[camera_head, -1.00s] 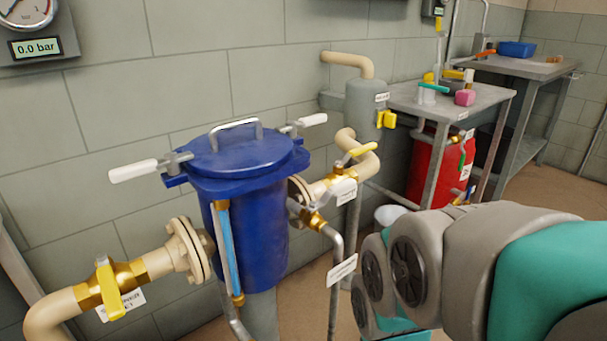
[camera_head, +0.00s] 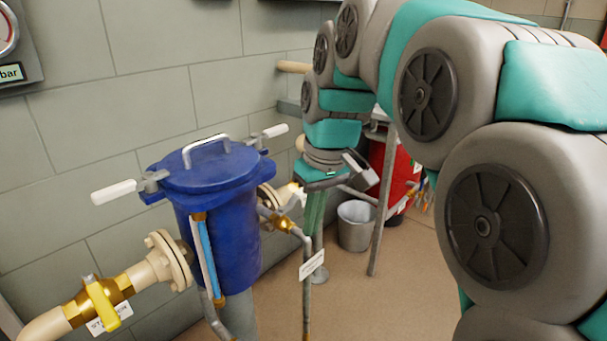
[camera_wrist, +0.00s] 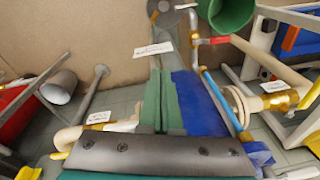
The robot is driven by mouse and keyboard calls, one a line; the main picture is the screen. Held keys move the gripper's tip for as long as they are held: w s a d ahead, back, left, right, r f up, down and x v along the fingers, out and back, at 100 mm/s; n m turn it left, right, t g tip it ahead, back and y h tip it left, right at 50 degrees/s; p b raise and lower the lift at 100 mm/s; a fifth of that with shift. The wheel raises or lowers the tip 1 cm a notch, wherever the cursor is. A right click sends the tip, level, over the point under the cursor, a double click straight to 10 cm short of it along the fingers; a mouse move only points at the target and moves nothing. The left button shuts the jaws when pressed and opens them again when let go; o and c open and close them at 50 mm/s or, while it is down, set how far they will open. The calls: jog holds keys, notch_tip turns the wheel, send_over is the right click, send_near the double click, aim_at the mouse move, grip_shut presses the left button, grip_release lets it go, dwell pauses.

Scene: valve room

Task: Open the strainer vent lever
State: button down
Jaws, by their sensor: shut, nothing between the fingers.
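The blue strainer (camera_head: 222,235) stands left of centre in the head view, with a lid and a light-blue sight tube. A small brass valve (camera_head: 283,222) sits on the grey pipe to its right; I cannot tell which lever is the vent lever, and the labels are unreadable. My gripper (camera_head: 312,232) points down just right of that pipe, its green fingers together and empty. In the wrist view the fingers (camera_wrist: 162,105) are shut beside the strainer's blue side (camera_wrist: 200,105). A red lever (camera_wrist: 219,40) lies ahead of the fingertips, apart from them.
A yellow-handled valve (camera_head: 100,297) is on the inlet pipe at lower left. A grey bucket (camera_head: 355,226) stands on the floor behind my gripper, near the red tank (camera_head: 397,178). A green container (camera_wrist: 226,12) shows in the wrist view.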

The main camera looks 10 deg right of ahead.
jog(key=w+r+n+t, duration=0.2)
jog(key=w+r+n, duration=0.1)
jog(key=w+r, duration=0.8)
jog(key=shift+w+d+y, duration=0.25)
jog(key=shift+w+y, duration=0.15)
jog(key=shift+w, duration=0.7)
jog(key=shift+f, duration=0.1)
